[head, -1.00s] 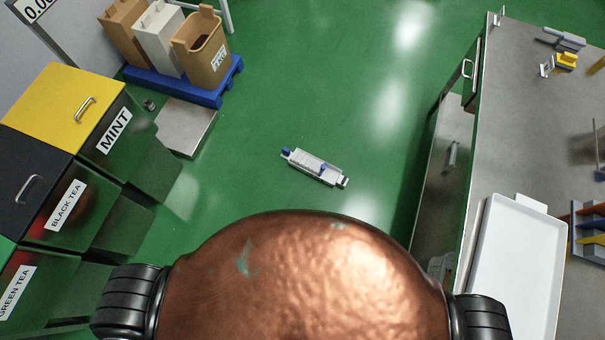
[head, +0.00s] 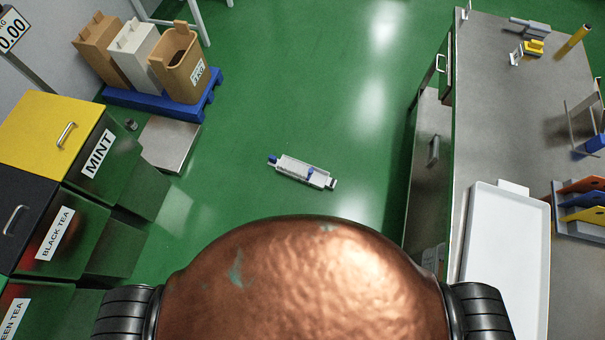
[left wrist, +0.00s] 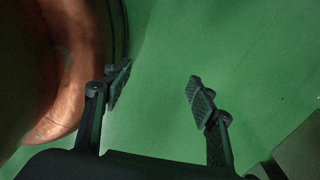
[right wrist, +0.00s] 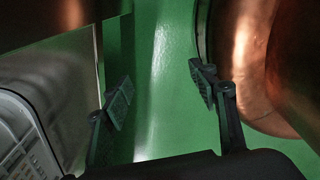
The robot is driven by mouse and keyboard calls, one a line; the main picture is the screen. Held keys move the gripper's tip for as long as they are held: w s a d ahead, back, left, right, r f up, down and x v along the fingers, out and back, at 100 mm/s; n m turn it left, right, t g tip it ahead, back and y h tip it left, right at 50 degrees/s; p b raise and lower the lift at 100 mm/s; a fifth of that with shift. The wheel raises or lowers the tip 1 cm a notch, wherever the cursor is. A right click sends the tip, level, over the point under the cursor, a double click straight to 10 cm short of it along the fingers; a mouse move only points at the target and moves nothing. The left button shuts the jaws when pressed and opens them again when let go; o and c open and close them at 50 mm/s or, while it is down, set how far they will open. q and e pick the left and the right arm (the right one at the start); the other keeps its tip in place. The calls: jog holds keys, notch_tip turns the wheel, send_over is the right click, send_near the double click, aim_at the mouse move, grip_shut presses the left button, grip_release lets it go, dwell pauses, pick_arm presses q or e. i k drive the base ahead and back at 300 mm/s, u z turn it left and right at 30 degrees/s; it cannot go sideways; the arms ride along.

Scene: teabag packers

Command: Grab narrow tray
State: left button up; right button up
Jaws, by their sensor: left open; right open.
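A white rectangular tray (head: 508,250) with a low rim lies on the steel table at the right of the head view. Its lower end runs close to my body's edge. It is the only tray I can make out; I cannot tell whether it is the narrow one. My left gripper (left wrist: 158,75) is open and empty above green floor in the left wrist view. My right gripper (right wrist: 160,78) is open and empty above floor beside the table's side in the right wrist view. Neither gripper shows in the head view, and neither touches the tray.
A white and blue device (head: 302,171) lies on the floor ahead. The steel table (head: 490,100) bounds the right. Tea cabinets (head: 60,160) stand left, with a low steel platform (head: 172,145) and a blue pallet (head: 150,105) of bins behind.

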aim_at(293, 168)
jog(key=z, duration=0.15)
jog(key=i, duration=1.35)
jog(key=u, duration=0.8)
